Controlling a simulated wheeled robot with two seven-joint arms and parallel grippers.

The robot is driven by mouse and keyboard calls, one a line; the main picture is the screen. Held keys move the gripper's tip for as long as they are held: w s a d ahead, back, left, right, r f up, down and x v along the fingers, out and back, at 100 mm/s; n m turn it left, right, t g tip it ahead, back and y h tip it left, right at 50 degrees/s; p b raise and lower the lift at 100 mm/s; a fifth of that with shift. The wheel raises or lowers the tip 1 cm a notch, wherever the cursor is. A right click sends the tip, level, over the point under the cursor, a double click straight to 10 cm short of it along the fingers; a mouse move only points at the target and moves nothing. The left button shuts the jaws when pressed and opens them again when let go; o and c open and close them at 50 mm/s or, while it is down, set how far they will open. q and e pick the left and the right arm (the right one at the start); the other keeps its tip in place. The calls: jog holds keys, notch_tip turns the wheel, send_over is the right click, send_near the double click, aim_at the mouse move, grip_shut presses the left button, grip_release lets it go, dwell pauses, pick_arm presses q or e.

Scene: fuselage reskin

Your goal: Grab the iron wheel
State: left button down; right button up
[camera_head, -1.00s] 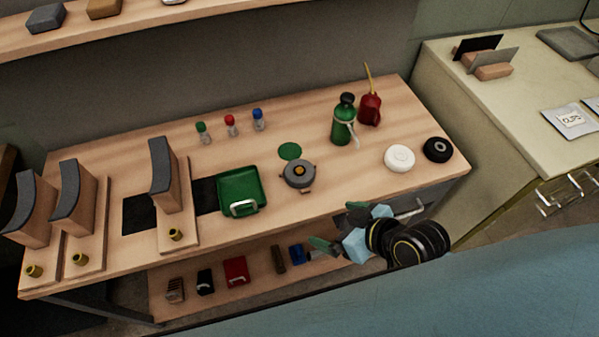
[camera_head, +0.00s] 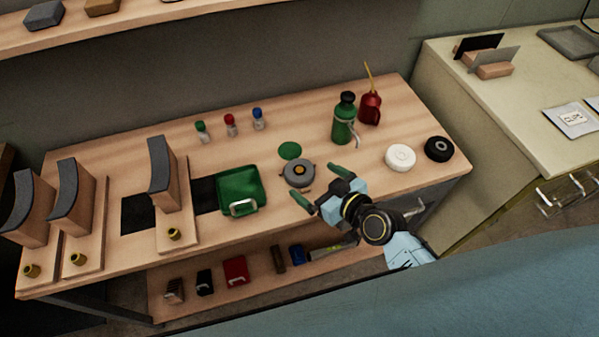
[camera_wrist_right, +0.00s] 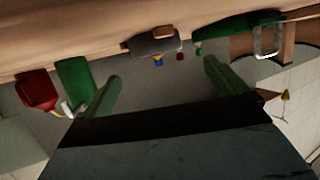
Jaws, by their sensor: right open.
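A grey round wheel-like piece with an orange-brown hub (camera_head: 299,173) lies on the wooden workbench (camera_head: 350,178), right of the green tray; I take it for the iron wheel. It also shows in the right wrist view (camera_wrist_right: 150,47), between and beyond the fingers. My right gripper (camera_head: 318,185) is open and empty, with its two green fingers spread just right of and in front of the grey wheel, apart from it. The fingers also show in the right wrist view (camera_wrist_right: 162,68). My left gripper is not in view.
The green tray (camera_head: 224,205) stands left of the wheel; a flat green disc (camera_head: 290,150) lies behind it. A green bottle (camera_head: 344,120) and a red oil can (camera_head: 370,108) stand back right. A white disc (camera_head: 400,157) and a black wheel (camera_head: 438,149) lie at the right end.

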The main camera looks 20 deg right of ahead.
aim_at(301, 171)
jog(key=shift+d+f+b+x, duration=0.1)
jog(key=shift+b+x, duration=0.1)
jog(key=shift+x, duration=1.15)
jog(key=shift+d+f+b+x, duration=0.1)
jog(key=shift+b+x, duration=0.1)
jog(key=shift+x, duration=1.15)
jog(key=shift+c, duration=0.5)
jog(key=c, duration=1.4)
jog(key=shift+w+r, duration=0.1)
jog(key=shift+r, duration=0.1)
